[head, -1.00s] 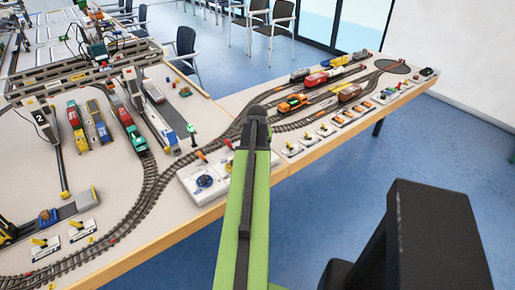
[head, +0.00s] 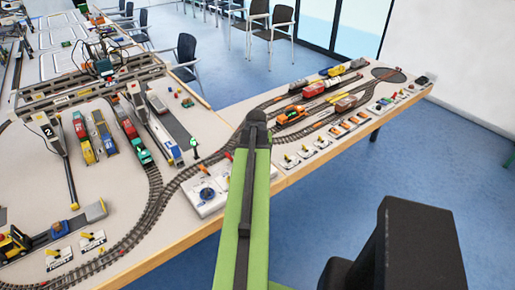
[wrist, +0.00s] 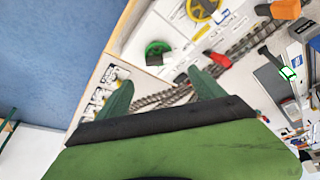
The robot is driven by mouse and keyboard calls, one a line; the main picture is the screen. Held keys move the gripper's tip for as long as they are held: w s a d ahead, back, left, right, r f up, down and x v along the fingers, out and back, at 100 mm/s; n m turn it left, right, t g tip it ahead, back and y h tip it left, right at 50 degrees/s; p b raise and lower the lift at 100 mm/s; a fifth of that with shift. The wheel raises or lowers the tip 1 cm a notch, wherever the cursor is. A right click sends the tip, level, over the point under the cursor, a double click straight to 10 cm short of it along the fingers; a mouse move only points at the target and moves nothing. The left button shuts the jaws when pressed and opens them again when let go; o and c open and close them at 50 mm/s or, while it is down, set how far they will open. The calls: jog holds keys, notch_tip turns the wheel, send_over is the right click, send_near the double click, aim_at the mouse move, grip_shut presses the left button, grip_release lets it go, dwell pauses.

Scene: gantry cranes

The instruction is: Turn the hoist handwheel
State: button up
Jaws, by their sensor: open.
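A white control panel (head: 212,205) stands at the table's front edge in the head view. A blue handwheel (head: 207,194) shows on it, just left of my arm. In the wrist view a green handwheel (wrist: 157,52) and a yellow handwheel (wrist: 204,8) sit on white panels. I cannot read which one is the hoist wheel. My gripper (wrist: 160,78) is open, its two green fingers apart with nothing between them. The green wheel appears beyond the gap between the fingertips, not between the fingers. In the head view my arm hides the gripper and part of the panel.
Model train track (head: 150,207) curves across the table behind the panel. A red knob (wrist: 220,60) shows near the right fingertip in the wrist view. Several small switch boxes (head: 310,151) line the front edge to the right.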

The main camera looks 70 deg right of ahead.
jog(key=w+p+v, duration=0.1)
jog(key=p+v, duration=0.4)
jog(key=v, duration=0.2)
jog(key=shift+s+r, duration=0.4)
jog(key=shift+s, duration=0.1)
jog(key=shift+a, duration=0.1)
dwell(0.4)
